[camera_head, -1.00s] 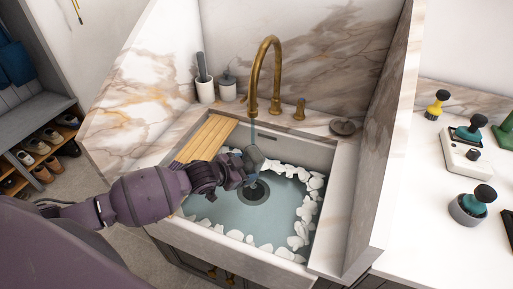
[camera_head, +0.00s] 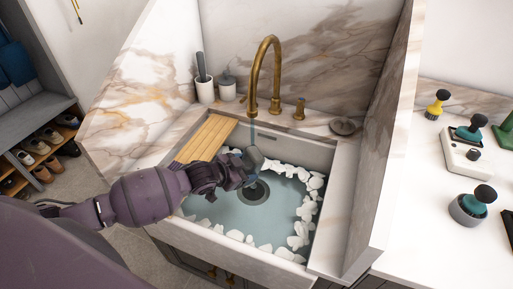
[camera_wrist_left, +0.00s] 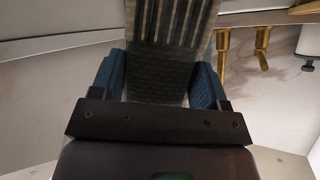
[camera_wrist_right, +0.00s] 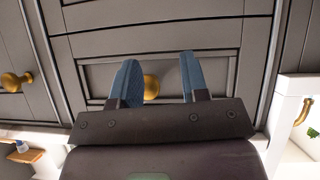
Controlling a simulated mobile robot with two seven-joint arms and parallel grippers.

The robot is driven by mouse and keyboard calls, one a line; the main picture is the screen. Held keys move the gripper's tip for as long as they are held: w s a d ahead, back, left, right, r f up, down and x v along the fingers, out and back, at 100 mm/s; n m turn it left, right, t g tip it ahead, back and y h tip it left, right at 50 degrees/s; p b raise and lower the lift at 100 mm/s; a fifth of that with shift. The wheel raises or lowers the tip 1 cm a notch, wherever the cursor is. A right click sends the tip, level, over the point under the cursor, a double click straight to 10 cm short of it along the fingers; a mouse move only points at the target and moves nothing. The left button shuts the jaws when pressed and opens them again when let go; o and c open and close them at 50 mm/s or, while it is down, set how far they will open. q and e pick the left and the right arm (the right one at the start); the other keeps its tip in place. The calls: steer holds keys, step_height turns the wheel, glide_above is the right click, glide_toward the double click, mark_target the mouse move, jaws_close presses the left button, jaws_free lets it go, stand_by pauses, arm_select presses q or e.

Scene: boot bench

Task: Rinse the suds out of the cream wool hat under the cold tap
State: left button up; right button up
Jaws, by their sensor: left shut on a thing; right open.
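My left gripper (camera_head: 246,172) is over the sink basin (camera_head: 205,232), below the brass tap (camera_head: 262,68). A thin bluish stream (camera_head: 253,136) falls from the spout towards it. In the left wrist view its blue fingers are shut on a ribbed, knit-textured thing (camera_wrist_left: 158,70), which I take for the wool hat; it looks grey in shade rather than cream. Only a small grey part (camera_head: 254,157) shows in the head view. White suds (camera_head: 300,230) ring the basin's water. My right gripper (camera_wrist_right: 158,65) is open and empty, facing grey drawers in its wrist view.
A slatted wooden board (camera_head: 207,139) lies across the basin's left side. The drain (camera_head: 254,191) is at the basin's middle. A soap dispenser (camera_head: 228,88) and a brush holder (camera_head: 204,88) stand behind. A marble side wall (camera_head: 385,150) separates the right counter with several brushes.

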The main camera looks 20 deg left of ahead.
arm_select(q)
steer(key=s+r+p, duration=0.2)
steer(key=shift+r+p, duration=0.1)
steer(key=shift+p, duration=0.2)
steer(key=s+r+p, duration=0.1)
steer(key=s+p, duration=0.1)
steer(key=p, duration=0.1)
steer(key=shift+s+r, duration=0.1)
steer(key=shift+r, duration=0.25)
steer(key=shift+s+d+r, duration=0.1)
steer(key=shift+s+r, duration=0.05)
steer(key=shift+s, duration=0.15)
arm_select(e)
step_height(320, 180, up, 8)
steer(key=w, duration=0.1)
steer(key=shift+t, duration=0.3)
steer(key=shift+w, duration=0.15)
